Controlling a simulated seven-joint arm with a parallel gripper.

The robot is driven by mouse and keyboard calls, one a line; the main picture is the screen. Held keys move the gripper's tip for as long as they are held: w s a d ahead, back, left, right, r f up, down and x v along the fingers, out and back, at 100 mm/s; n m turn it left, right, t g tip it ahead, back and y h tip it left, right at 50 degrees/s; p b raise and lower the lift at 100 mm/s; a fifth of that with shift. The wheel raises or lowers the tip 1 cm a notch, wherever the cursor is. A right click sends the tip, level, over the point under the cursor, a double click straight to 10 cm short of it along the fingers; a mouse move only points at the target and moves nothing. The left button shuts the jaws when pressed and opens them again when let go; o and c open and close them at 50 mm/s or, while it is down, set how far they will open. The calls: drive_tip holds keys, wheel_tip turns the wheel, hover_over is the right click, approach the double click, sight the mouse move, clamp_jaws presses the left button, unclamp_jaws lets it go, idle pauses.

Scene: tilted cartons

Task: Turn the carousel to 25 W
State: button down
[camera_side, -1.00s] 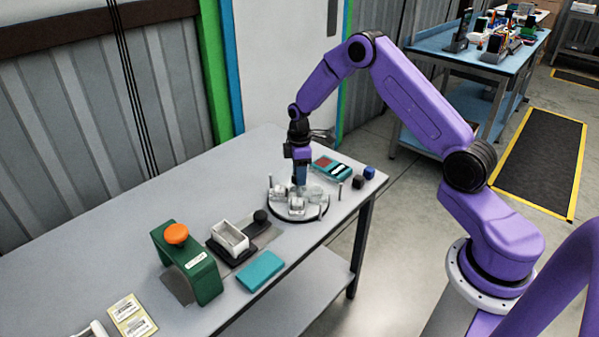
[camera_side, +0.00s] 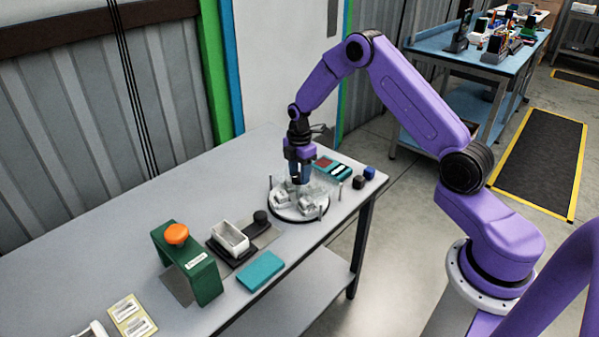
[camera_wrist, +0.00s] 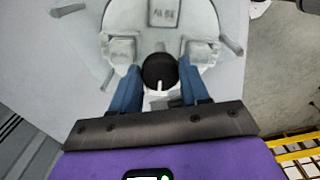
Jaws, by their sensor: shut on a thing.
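The carousel (camera_side: 299,217) is a pale round disc with white block-like holders and upright pegs, near the table's right end. In the wrist view, the disc (camera_wrist: 205,18) shows a label at the top too small to read surely. A black round knob (camera_wrist: 159,70) with a white mark stands at its middle. My gripper (camera_wrist: 159,77) has its two blue fingers on either side of the knob and is shut on it. In the side view, my gripper (camera_side: 300,183) points straight down over the carousel and hides part of the holders.
A teal case (camera_side: 332,167) and two small dark and blue cubes (camera_side: 364,178) lie behind and right of the carousel. A white open box (camera_side: 230,236), green stand with orange knob (camera_side: 188,265) and teal block (camera_side: 261,271) are to the left.

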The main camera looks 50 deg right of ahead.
drive_tip(key=shift+r+n, duration=0.1)
drive_tip(key=shift+n, duration=1.6)
drive_tip(key=shift+w+n, duration=0.1)
drive_tip(key=shift+n, duration=0.4)
drive_tip(key=c, duration=0.5)
unclamp_jaws()
drive_tip(key=shift+c, duration=0.2)
wheel_tip(320, 180, up, 17)
drive_tip(key=shift+r, duration=0.2)
